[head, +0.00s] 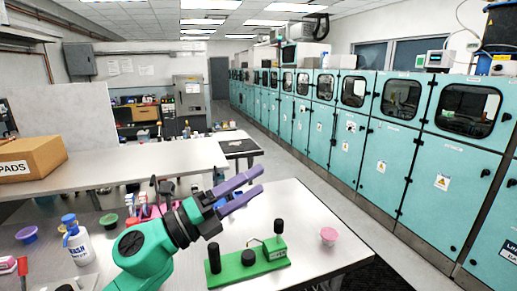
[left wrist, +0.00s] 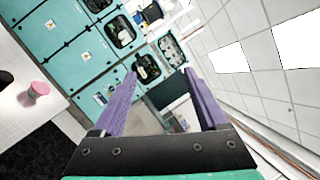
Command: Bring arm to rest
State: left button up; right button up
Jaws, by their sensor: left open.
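My left gripper (head: 243,188) is raised over the near table, its purple fingers spread apart with nothing between them. The left wrist view also shows the two fingers (left wrist: 162,95) apart and empty, with the cabinets and ceiling behind them. A green fixture (head: 248,264) with black knobs stands on the table below and right of the gripper, apart from it. A pink cup (head: 328,236) stands to the right of the fixture; a pink cup also shows at the left in the left wrist view (left wrist: 38,90). My right gripper is not in view.
A white bottle (head: 78,243) with a blue cap and a purple bowl (head: 27,235) stand at the left. A cardboard box (head: 30,158) sits on the shelf (head: 130,165). Teal cabinets (head: 395,150) line the right. The right part of the table (head: 300,205) is mostly bare.

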pick_arm(q)
jog(key=w+a+f+n+t+y, duration=0.25)
jog(key=a+f+n+y, duration=0.5)
jog(key=n, duration=0.45)
jog(key=w+a+f+n+t+y, duration=0.2)
jog(key=a+f+n+t+y, duration=0.2)
jog(key=a+f+n+y, duration=0.6)
jog(key=s+a+f+n+g+y, duration=0.2)
jog(key=s+a+f+n+g, duration=0.2)
jog(key=s+f+n+g, duration=0.65)
jog(key=s+f+g+h, duration=0.1)
jog(key=s+f+g, duration=0.3)
jog(key=s+f, duration=1)
notch_tip(320, 180, down, 24)
jog(key=s+f+b, duration=0.1)
jog(key=s+b, duration=0.1)
jog(key=s+a+f+g+b, duration=0.1)
jog(key=s+a+f+g, duration=0.1)
jog(key=s+f, duration=1.2)
jog(key=shift+s+a, duration=0.5)
jog(key=shift+s, duration=0.7)
